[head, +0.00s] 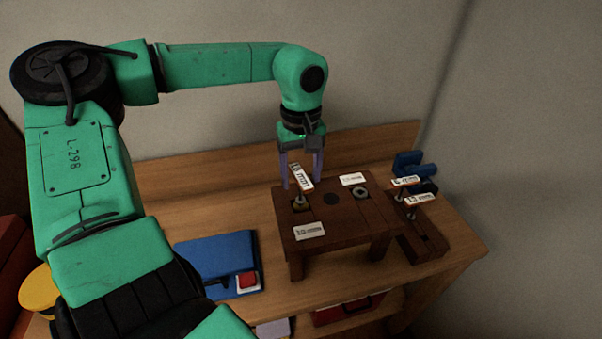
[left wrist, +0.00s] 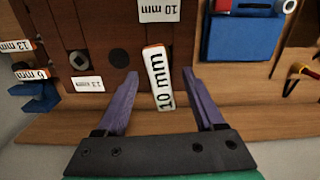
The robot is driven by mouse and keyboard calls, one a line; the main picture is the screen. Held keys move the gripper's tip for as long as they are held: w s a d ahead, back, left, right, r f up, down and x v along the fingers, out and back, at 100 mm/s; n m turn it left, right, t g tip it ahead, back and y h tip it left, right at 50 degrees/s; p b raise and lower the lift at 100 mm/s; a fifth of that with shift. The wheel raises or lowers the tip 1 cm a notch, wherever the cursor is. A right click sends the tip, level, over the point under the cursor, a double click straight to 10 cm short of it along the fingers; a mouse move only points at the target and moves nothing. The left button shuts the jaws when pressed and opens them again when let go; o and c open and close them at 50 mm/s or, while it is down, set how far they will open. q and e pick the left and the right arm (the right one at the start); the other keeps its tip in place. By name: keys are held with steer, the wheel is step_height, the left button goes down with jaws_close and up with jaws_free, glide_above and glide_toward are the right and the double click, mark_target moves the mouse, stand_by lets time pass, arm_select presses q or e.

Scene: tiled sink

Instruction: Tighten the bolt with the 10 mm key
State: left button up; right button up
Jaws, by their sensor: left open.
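The 10 mm key (head: 302,178), with a white label and orange edges, stands upright on the bolt (head: 299,205) at the left of the dark wooden block (head: 345,225). A 10 mm label (head: 310,231) lies in front of it. My left gripper (head: 301,184) points down at the key, open, one purple finger on each side. In the left wrist view, the key (left wrist: 158,78) lies between the spread fingers, with gaps on both sides. The bolt is hidden there. My right gripper is not in view.
A second fitting (head: 362,193) sits at the block's right, near a 13 mm label (head: 353,179). Two other keys, 6 mm (head: 407,181) and 13 mm (head: 420,199), stand in a rack (head: 424,241). A blue panel (head: 216,261) with a red button (head: 248,280) lies left. Blue clamp-like piece (head: 408,163) behind.

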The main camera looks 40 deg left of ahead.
arm_select(q)
step_height(320, 180, up, 6)
steer(key=p, duration=0.3)
steer(key=shift+p, duration=0.35)
steer(key=shift+f, duration=0.1)
steer(key=shift+f, duration=0.1)
